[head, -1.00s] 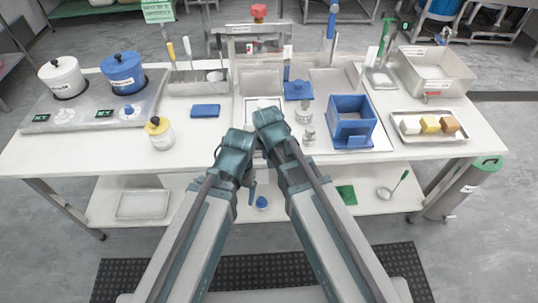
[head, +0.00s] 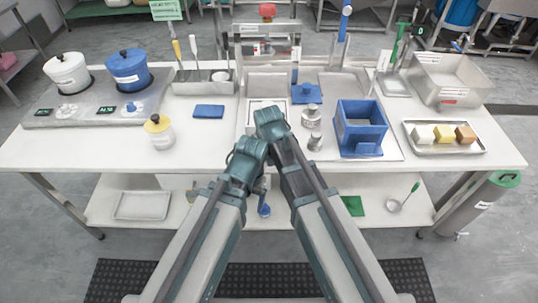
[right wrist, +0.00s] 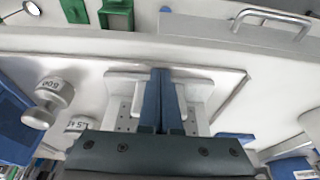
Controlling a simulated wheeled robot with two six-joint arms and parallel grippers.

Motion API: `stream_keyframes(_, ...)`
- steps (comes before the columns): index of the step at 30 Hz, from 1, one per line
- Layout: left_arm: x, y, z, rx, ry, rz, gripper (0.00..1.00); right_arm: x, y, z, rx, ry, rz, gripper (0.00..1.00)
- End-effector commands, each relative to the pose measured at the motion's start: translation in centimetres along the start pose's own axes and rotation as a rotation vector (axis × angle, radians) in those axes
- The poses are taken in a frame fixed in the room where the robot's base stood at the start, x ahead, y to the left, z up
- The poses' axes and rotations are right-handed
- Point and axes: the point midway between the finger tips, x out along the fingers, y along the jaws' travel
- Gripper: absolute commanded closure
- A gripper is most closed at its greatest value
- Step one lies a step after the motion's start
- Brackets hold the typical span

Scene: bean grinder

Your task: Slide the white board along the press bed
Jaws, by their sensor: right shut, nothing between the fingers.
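A white board (right wrist: 202,90) with holes in the plate near it shows on both sides of my right gripper (right wrist: 160,75) in the right wrist view. The gripper's two blue fingers are together with nothing between them. They lie in front of the board's middle; contact cannot be told. In the head view, a pale framed panel (head: 258,104) lies flat behind my right wrist, and the right fingertips are hidden. My left wrist is lower and to the left, at the table's front edge; the left fingers cannot be made out clearly.
Metal weights (head: 312,116) and a blue box (head: 360,128) stand right of the panel. They show upside down in the right wrist view (right wrist: 48,102). A tray of blocks (head: 444,136) is far right.

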Motion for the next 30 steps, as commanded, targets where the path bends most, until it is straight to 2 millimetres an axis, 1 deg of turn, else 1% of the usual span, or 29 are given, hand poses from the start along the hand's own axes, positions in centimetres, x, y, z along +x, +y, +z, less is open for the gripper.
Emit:
stream_keyframes(24,0.0,0.0,0.0,0.000,0.000,0.000,0.17,6.9,-0.1,-23.3,0.001,0.003,0.000,1.00)
stream_keyframes(27,0.0,0.0,0.0,0.000,0.000,0.000,0.17,7.8,-0.1,-26.1,0.002,0.003,0.000,1.00)
stream_keyframes(30,0.0,0.0,0.0,0.000,0.000,0.000,0.17,8.4,0.0,-28.3,0.002,0.003,0.000,1.00)
